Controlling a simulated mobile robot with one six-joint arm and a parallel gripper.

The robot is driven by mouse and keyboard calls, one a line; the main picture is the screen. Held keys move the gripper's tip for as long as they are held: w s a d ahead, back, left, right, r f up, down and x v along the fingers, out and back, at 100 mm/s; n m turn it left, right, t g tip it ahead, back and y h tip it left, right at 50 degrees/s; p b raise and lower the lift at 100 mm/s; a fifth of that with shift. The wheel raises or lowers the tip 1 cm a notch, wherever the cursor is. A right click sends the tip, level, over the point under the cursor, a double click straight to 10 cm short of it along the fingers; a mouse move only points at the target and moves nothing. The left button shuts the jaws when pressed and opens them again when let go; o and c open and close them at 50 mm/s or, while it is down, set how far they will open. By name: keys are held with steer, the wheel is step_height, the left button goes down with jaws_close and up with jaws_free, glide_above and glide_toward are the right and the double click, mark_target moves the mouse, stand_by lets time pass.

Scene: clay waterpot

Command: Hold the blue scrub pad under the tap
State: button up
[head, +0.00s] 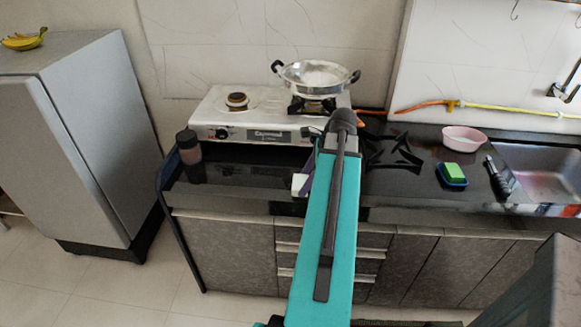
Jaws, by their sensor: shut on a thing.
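No separate blue scrub pad can be made out in the head view. A green block (453,171) sits on a blue piece (456,183) on the dark counter, left of the sink; I cannot tell whether the blue piece is a pad or a holder. The wall tap (562,92) is at the right edge, above the metal sink (545,170), and is partly cut off. My teal arm rises through the middle and hides what is behind it. My gripper's fingers do not show. A small white and purple piece (300,184) shows beside my arm; I cannot tell what it is.
A pink bowl (462,138) and a dark-handled item (498,178) stand near the sink. A stove (250,115) carries a steel pan (316,75). A dark bottle (188,147) stands at the counter's left end, beside a grey fridge (75,140). A black rack (390,150) lies right of my arm.

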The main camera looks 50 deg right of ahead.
steer(key=w+d, duration=0.2)
steer(key=w, duration=0.1)
steer(key=w+d+p, duration=0.1)
steer(key=w+d, duration=0.2)
steer(key=w, duration=0.1)
steer(key=w+d+f+p, duration=0.1)
steer(key=w+d, duration=0.1)
steer(key=w, duration=0.1)
steer(key=shift+w+d+f, duration=0.1)
steer(key=shift+w+d, duration=0.05)
steer(key=shift+d, duration=0.05)
steer(key=shift+f+p, duration=0.1)
steer(key=shift+p, duration=0.2)
steer(key=shift+f+p, duration=0.55)
steer(key=shift+f, duration=1.15)
steer(key=shift+f, duration=0.1)
steer(key=o, duration=0.9)
steer(key=shift+r, duration=0.2)
